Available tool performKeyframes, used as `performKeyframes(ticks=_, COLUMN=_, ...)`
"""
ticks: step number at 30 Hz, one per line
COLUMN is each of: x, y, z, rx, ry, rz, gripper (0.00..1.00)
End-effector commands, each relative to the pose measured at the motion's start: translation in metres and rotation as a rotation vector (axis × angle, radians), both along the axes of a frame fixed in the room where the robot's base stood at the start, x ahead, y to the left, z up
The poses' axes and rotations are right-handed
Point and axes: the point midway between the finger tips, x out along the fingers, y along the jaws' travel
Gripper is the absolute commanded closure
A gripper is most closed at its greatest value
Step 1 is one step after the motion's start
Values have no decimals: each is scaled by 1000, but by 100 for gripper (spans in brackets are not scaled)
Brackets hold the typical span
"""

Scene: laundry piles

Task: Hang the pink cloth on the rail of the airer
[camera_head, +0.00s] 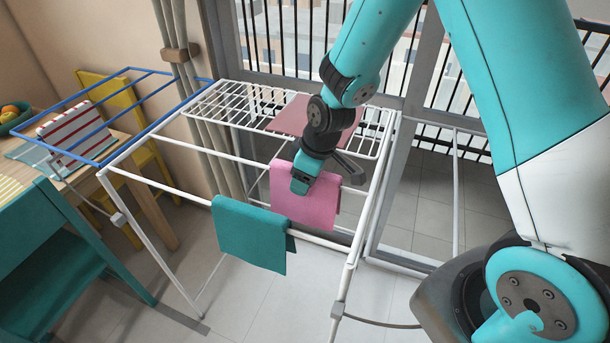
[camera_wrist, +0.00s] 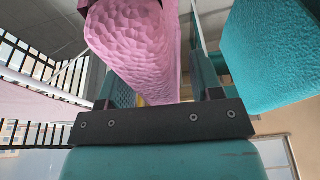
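The pink cloth (camera_head: 318,207) hangs folded over the inner white rail of the airer (camera_head: 180,158), just behind the front rail. Both of its sides hang down, fairly straight. In the wrist view the pink cloth (camera_wrist: 130,45) shows as a rounded fold, with a sheet of it passing between my fingers. The fingertips are partly hidden by the cloth.
A teal cloth (camera_head: 250,235) hangs on the front rail, close to my gripper's left. A dusty pink cloth (camera_head: 300,117) lies on the wire shelf behind. A blue rack (camera_head: 125,72), table and teal chair (camera_head: 60,250) stand left. A glazed door and railing are behind.

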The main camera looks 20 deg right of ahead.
Motion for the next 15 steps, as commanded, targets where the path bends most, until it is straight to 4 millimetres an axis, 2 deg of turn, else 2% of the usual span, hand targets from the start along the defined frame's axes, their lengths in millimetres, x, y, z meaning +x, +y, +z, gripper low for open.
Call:
performKeyframes(ticks=10, x=0, y=0, z=2, rx=0, ry=0, rz=0, gripper=33)
performKeyframes(ticks=15, x=-3, y=-4, z=21, rx=0, ry=-4, rz=-1, gripper=33)
